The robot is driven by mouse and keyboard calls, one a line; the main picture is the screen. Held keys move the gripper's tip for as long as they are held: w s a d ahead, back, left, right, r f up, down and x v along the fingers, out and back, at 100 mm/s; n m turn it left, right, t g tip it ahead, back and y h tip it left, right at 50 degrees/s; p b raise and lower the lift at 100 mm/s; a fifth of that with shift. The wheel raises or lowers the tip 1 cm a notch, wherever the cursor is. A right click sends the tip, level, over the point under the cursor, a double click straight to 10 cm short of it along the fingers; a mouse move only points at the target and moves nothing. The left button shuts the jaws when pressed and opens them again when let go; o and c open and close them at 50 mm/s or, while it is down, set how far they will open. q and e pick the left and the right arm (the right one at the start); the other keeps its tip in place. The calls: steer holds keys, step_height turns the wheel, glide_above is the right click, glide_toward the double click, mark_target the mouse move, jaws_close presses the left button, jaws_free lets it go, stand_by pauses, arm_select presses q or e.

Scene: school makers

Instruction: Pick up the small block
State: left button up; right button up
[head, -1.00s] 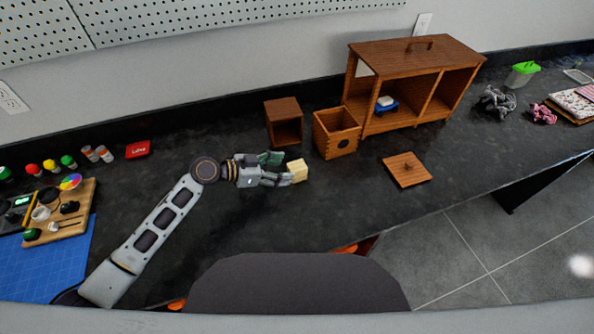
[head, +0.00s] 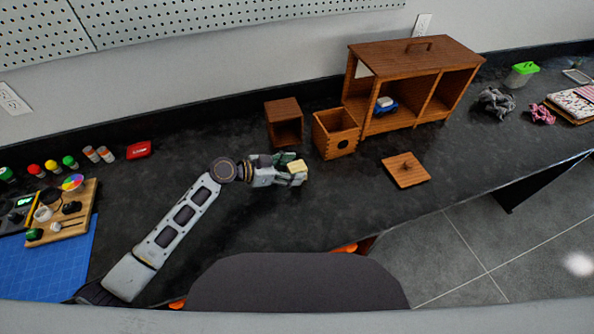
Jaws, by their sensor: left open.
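The small block (head: 298,167) is pale yellow and lies on the dark worktop, in front of the wooden boxes. My left gripper (head: 293,171) is open, with its fingers around or right beside the block. The fingers hide part of the block, and I cannot tell whether they touch it. My right gripper is not in view.
A small wooden box (head: 284,124), an open-topped wooden box (head: 336,132) and a large wooden cabinet (head: 415,82) stand behind the block. A wooden lid (head: 405,170) lies to the right. The worktop (head: 330,205) in front is clear.

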mark_target(297, 166)
arm_select(q)
steer(key=shift+x, duration=0.95)
steer(key=c, duration=1.1)
steer(key=shift+r, duration=5)
